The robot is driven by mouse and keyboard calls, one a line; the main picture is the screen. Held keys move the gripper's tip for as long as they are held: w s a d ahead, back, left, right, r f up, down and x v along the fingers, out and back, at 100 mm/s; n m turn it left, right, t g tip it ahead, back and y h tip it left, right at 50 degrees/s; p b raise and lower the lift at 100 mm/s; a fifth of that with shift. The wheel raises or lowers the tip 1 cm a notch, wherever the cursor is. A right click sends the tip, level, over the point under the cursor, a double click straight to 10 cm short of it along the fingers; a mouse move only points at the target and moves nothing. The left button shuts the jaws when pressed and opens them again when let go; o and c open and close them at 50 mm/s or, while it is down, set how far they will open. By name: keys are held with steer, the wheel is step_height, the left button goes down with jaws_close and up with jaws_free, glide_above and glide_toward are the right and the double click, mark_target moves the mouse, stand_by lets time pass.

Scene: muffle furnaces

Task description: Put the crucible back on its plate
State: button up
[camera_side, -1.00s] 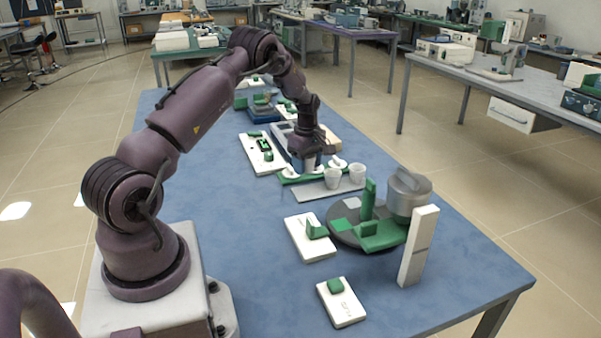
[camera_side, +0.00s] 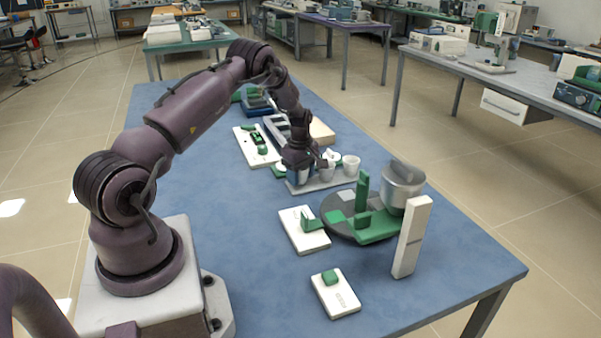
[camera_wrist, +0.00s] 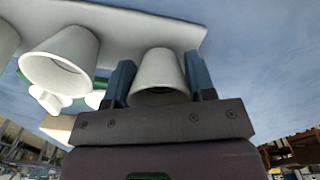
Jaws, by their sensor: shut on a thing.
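The white crucible (camera_wrist: 160,78) is between the two blue fingers of my gripper (camera_wrist: 158,82) in the wrist view, and the gripper is shut on it. In the side view my gripper (camera_side: 303,178) is at the left end of the pale grey plate (camera_side: 326,184), and its fingers mostly hide the held crucible. The plate also shows in the wrist view (camera_wrist: 125,22), beyond the held crucible. Two more white crucibles, a middle one (camera_side: 327,170) and a right one (camera_side: 351,165), stand upright on the plate. I cannot tell whether the held crucible touches the plate.
A dark round base with green parts (camera_side: 345,212) and a metal pot (camera_side: 402,187) stand in front of the plate. A white upright block (camera_side: 412,237) is beside them. White boards with green pieces (camera_side: 304,231) lie nearby. The blue table (camera_side: 235,250) is clear at left front.

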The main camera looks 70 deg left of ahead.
steer(key=shift+f, duration=0.45)
steer(key=o, duration=1.4)
steer(key=shift+f, duration=0.1)
steer(key=shift+o, duration=0.2)
steer(key=shift+r, duration=4)
